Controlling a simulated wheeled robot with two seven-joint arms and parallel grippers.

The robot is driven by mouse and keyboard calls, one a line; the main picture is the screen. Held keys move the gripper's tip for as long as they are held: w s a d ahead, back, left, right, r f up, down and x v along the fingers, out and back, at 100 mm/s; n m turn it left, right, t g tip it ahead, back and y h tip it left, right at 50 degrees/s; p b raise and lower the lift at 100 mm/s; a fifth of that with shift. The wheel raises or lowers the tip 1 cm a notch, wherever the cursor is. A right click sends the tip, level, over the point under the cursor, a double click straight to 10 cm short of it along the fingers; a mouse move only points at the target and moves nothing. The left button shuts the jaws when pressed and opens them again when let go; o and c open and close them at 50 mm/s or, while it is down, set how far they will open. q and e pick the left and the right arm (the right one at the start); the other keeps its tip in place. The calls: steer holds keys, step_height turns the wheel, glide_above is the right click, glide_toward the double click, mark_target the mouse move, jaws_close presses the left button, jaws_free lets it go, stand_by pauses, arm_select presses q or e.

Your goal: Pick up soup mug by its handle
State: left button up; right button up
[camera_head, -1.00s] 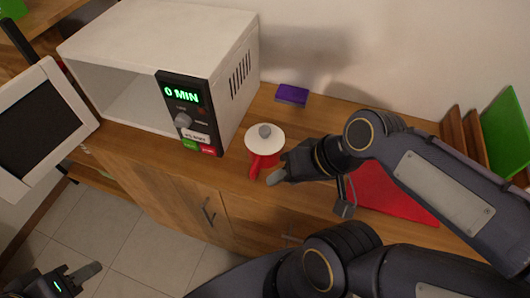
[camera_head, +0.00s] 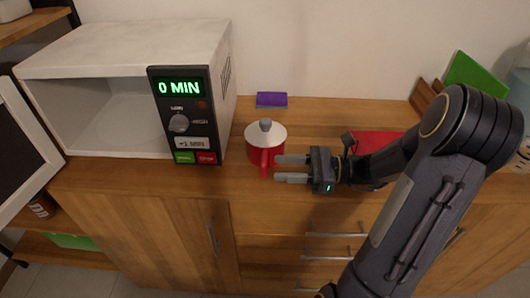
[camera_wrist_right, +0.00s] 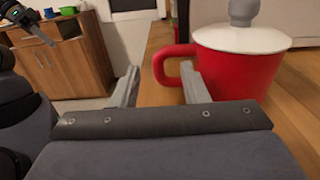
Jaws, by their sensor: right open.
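The soup mug (camera_head: 259,147) is red with a white lid and grey knob, upright on the wooden counter to the right of the microwave. Its red handle (camera_head: 264,163) points toward the counter's front edge. My right gripper (camera_head: 278,169) is open, just right of the handle, fingers pointing left at it. In the right wrist view, the mug (camera_wrist_right: 238,70) stands at the right and its handle (camera_wrist_right: 163,64) appears between the open fingertips; contact cannot be told. My left gripper (camera_wrist_right: 28,22) shows partly at that view's upper left; its opening is unclear.
The white microwave (camera_head: 125,50) stands close left of the mug, its panel reading 0 MIN. A purple sponge-like block (camera_head: 271,100) lies behind. A red cloth-like item (camera_head: 378,142) lies right, partly behind my arm. Drawers (camera_head: 300,250) are below the counter.

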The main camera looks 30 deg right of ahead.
mark_target(265, 152)
steer(key=x, duration=0.7)
steer(key=shift+a+r, duration=0.1)
steer(key=shift+a, duration=0.1)
steer(key=shift+c, duration=0.3)
jaws_close()
